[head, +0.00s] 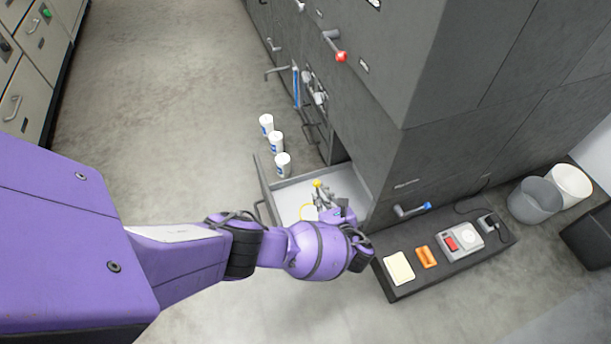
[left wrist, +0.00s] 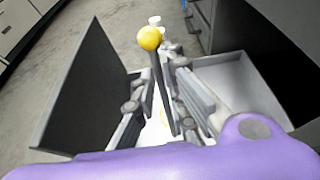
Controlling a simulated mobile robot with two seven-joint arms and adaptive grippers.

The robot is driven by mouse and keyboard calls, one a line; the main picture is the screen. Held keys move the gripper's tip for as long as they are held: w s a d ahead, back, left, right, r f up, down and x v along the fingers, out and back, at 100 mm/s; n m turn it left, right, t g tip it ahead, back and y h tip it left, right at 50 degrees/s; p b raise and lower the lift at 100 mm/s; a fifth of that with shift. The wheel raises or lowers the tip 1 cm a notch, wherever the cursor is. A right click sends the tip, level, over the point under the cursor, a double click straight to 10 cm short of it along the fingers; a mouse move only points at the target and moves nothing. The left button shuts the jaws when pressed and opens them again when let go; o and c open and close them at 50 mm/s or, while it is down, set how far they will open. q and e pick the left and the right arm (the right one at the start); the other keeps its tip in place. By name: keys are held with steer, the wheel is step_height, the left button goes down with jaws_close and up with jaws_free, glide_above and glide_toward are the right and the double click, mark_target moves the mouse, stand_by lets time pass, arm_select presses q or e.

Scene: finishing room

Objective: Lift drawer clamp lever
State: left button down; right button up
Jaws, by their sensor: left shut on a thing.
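The clamp lever is a dark rod with a yellow ball knob (head: 317,183) inside the open drawer (head: 350,184). In the left wrist view the yellow knob (left wrist: 149,38) stands up above my left gripper's fingers, with the lever's rod (left wrist: 160,85) between them. My left gripper (head: 326,200) reaches down into the drawer and is shut on the lever. In the left wrist view its fingers (left wrist: 160,110) lie on both sides of the rod. The lever's base and the rest of the clamp are hidden by the gripper. My right gripper is not in view.
Grey cabinets stand behind the drawer, with a red-knobbed handle (head: 340,56) and a blue-tipped handle (head: 426,206). White cups (head: 276,141) stand beyond the drawer's left side. A low dark bench (head: 400,289) holds a cream pad, an orange item and a scale. Floor at left is clear.

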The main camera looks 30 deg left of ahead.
arm_select(q)
steer(key=shift+s+d+r+t+y+b, duration=0.1)
steer(key=shift+s+d+t+y+b, duration=1.05)
steer(key=shift+y, duration=0.25)
steer(key=shift+w, duration=0.1)
steer(key=shift+d, duration=0.1)
steer(key=c, duration=1.8)
jaws_free()
steer(key=shift+d, duration=0.1)
steer(key=v, duration=1.2)
